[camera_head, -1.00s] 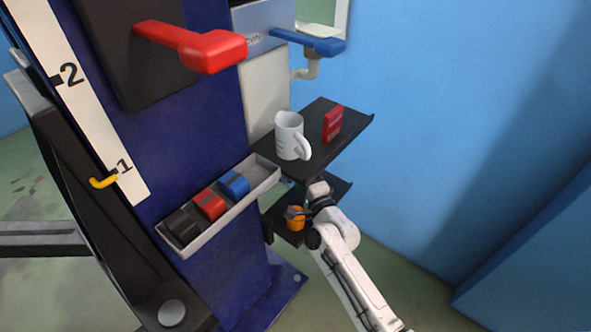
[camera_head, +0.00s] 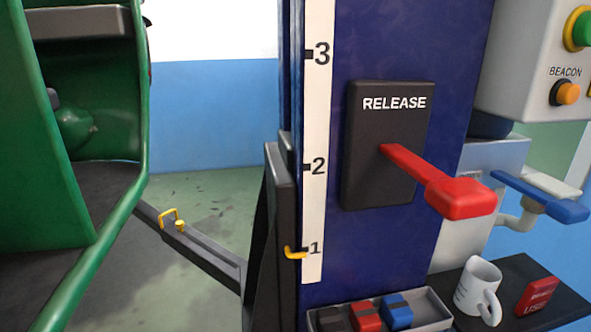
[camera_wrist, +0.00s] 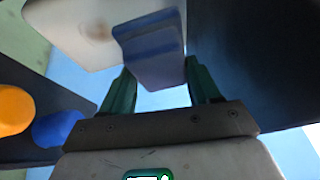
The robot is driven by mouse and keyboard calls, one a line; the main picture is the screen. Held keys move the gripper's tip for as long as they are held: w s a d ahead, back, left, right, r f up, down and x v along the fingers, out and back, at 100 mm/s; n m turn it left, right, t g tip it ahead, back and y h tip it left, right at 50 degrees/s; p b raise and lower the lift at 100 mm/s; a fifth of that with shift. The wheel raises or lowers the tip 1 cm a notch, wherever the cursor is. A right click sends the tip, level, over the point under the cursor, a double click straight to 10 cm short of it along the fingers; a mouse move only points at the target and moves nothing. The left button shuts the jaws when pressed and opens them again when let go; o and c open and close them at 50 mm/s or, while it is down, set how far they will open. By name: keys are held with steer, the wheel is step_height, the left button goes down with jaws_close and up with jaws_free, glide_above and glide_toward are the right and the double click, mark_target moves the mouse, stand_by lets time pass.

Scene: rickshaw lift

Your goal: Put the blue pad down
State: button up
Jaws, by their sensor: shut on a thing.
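My gripper (camera_wrist: 160,85) shows in the wrist view with two dark green fingers. It is shut on a blue block, which I take for the blue pad (camera_wrist: 150,50), at the fingertips. A pale surface (camera_wrist: 75,25) lies behind the blue pad, and I cannot tell whether they touch. My gripper is out of the head view. There, a grey tray (camera_head: 433,309) at the bottom edge holds a black block (camera_head: 331,318), a red block (camera_head: 364,317) and another blue block (camera_head: 397,313). The tray's lower part is cut off.
A white mug (camera_head: 477,288) and a red box (camera_head: 537,296) stand on a dark shelf (camera_head: 515,265) at lower right. A red release lever (camera_head: 440,187) sticks out above the tray. The wrist view shows an orange object (camera_wrist: 14,110) and a blue rounded object (camera_wrist: 57,128) at left.

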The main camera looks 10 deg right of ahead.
steer(key=a+n+t+y+p, duration=0.1)
steer(key=a+p, duration=0.4)
steer(key=a, duration=0.8)
steer(key=n+y, duration=0.1)
steer(key=y, duration=0.1)
steer(key=shift+s+a+y+p, duration=0.15)
steer(key=shift+a+y+p, duration=0.15)
steer(key=shift+a+p, duration=0.1)
steer(key=s+a+n+y+p, duration=0.1)
steer(key=a, duration=0.2)
steer(key=s+a+y+p, duration=0.1)
steer(key=s+a+p, duration=0.1)
steer(key=a, duration=0.2)
steer(key=s+a+n+y+p, duration=0.1)
steer(key=s+a, duration=0.1)
steer(key=a, duration=0.2)
steer(key=shift+s+a+f+n+t+y, duration=0.1)
steer(key=shift+s+a+n+t+y, duration=0.05)
steer(key=shift+a+n+t+y, duration=0.15)
steer(key=shift+s+a+f, duration=0.15)
steer(key=shift+s, duration=0.05)
